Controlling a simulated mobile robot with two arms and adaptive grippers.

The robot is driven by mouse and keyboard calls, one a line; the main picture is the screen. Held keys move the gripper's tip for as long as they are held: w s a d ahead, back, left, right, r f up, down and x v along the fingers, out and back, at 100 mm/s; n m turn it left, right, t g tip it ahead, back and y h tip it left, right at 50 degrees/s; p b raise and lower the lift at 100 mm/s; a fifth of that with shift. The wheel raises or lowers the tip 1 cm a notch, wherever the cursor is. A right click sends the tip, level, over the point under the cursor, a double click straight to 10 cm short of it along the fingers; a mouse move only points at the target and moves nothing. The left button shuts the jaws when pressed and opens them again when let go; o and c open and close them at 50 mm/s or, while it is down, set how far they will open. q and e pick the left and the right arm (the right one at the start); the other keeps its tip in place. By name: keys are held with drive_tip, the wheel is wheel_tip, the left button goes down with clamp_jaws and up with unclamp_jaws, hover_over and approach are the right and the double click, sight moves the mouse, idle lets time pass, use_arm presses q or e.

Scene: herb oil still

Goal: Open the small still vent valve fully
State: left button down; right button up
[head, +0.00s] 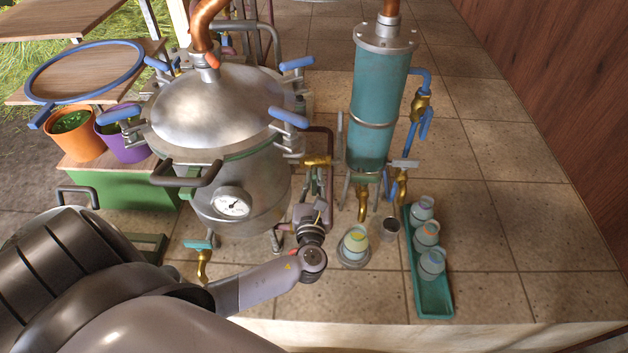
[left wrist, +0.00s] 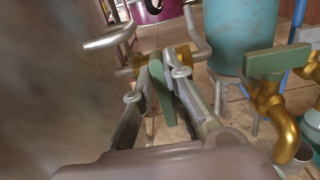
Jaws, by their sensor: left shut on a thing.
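The brass vent valve (head: 316,161) sticks out from the right side of the silver still (head: 255,185) in the head view. In the left wrist view, its brass body (left wrist: 178,54) is just beyond my fingers. Its flat green lever (left wrist: 162,92) lies between them, pointing toward the wrist camera. My left gripper (head: 318,203) is below the valve in the head view. In the left wrist view the left gripper (left wrist: 166,80) is shut on the green lever. The fingers hide part of the lever and valve. My right gripper is in neither view.
A teal condenser column (head: 371,110) stands right of the valve, with a brass tap (head: 362,203) below. A glass jar (head: 355,243), a small metal cup (head: 389,228) and a green tray (head: 431,300) of jars stand on the tiles. The far right tiles are clear.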

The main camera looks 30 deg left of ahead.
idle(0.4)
use_arm(q)
drive_tip(key=shift+s+a+f+n+b, duration=0.2)
drive_tip(key=shift+a+f+n+b, duration=0.15)
drive_tip(key=shift+n+b, duration=2.5)
drive_tip(key=shift+s+a+f+n+b, duration=0.25)
drive_tip(key=shift+f+n+b, duration=0.2)
drive_tip(key=shift+n+b, duration=2.4)
drive_tip(key=shift+s+a+f+n+b, duration=0.15)
drive_tip(key=shift+a+f+n+b, duration=0.25)
drive_tip(key=shift+n+b, duration=2.4)
drive_tip(key=shift+n+p, duration=0.65)
drive_tip(key=shift+n, duration=0.15)
drive_tip(key=c, duration=1.7)
unclamp_jaws()
drive_tip(key=shift+o, duration=0.2)
